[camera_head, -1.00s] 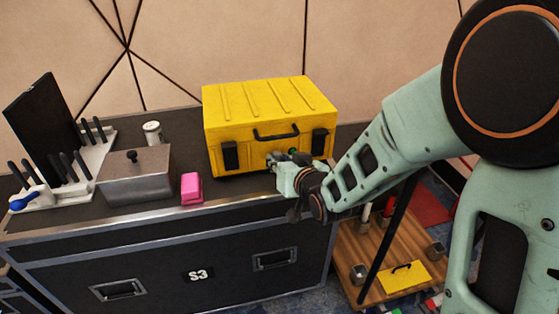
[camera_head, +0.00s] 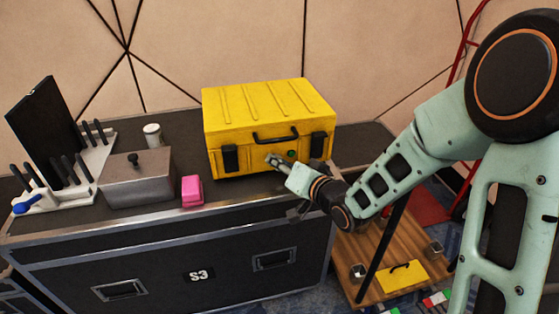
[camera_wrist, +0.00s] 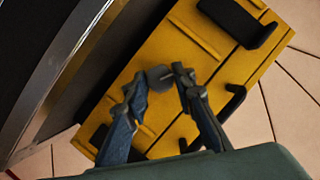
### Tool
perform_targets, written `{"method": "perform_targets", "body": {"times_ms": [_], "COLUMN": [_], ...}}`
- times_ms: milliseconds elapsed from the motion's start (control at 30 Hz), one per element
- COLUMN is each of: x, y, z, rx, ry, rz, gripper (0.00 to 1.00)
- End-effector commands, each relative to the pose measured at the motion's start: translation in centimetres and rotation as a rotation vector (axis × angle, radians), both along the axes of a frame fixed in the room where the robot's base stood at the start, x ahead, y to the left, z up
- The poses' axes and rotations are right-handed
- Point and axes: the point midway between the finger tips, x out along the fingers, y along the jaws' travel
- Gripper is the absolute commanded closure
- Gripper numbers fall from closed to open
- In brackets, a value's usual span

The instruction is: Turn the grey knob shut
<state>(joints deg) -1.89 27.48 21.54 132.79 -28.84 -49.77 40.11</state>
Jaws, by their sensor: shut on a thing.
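The grey knob (camera_wrist: 159,77) is a small round knob on the front of the yellow case (camera_head: 265,105). In the wrist view it sits between the two fingertips of my gripper (camera_wrist: 160,76). My gripper (camera_head: 279,161) is shut on it and reaches the case front from the lower right in the head view. The fingers largely hide the knob in the head view, so its turn angle cannot be read.
A black handle (camera_head: 276,137) and two black latches are on the case front. A pink block (camera_head: 192,191), a grey metal box (camera_head: 135,185) and a white can (camera_head: 152,134) stand to the left. A wooden cart (camera_head: 385,250) is below my arm.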

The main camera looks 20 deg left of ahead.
Motion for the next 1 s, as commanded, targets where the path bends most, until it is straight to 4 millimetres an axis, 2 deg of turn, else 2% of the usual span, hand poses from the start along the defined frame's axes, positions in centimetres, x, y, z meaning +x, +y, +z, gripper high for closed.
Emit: {"method": "perform_targets", "body": {"times_ms": [1000], "x": [0.26], "y": [-0.17], "z": [-0.46], "rx": [0.791], "ry": [0.477], "rz": [0.000], "gripper": [1.00]}}
